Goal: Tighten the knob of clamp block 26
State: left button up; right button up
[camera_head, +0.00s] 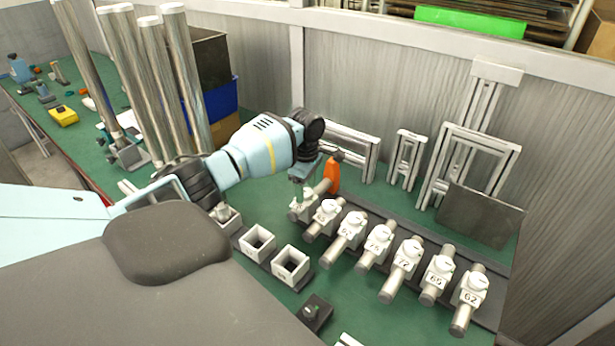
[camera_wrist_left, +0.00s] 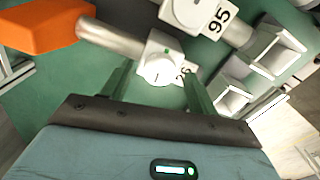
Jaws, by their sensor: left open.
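Clamp block 26 (camera_wrist_left: 160,66) is a white block on a grey rod, with a pale round knob and a small green mark. Its number is partly hidden by a finger in the left wrist view. In the head view it is the leftmost block (camera_head: 302,206) of the row, partly under my gripper. My left gripper (camera_wrist_left: 158,85) is open and empty, its two green fingers to either side of the knob in the picture. I cannot tell whether they touch it. In the head view the left gripper (camera_head: 306,184) points down over the block. My right gripper is not in view.
Clamp block 95 (camera_wrist_left: 196,14) is the close neighbour. More numbered blocks (camera_head: 402,256) continue rightward on a dark rail. An orange object (camera_head: 332,176) stands just behind the gripper. White square holders (camera_head: 290,266) lie in front, and tall metal tubes (camera_head: 150,90) stand left.

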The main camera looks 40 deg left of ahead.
pick_arm(q)
jog(key=shift+f, duration=0.4)
jog(key=shift+c, duration=0.5)
jog(key=c, duration=0.9)
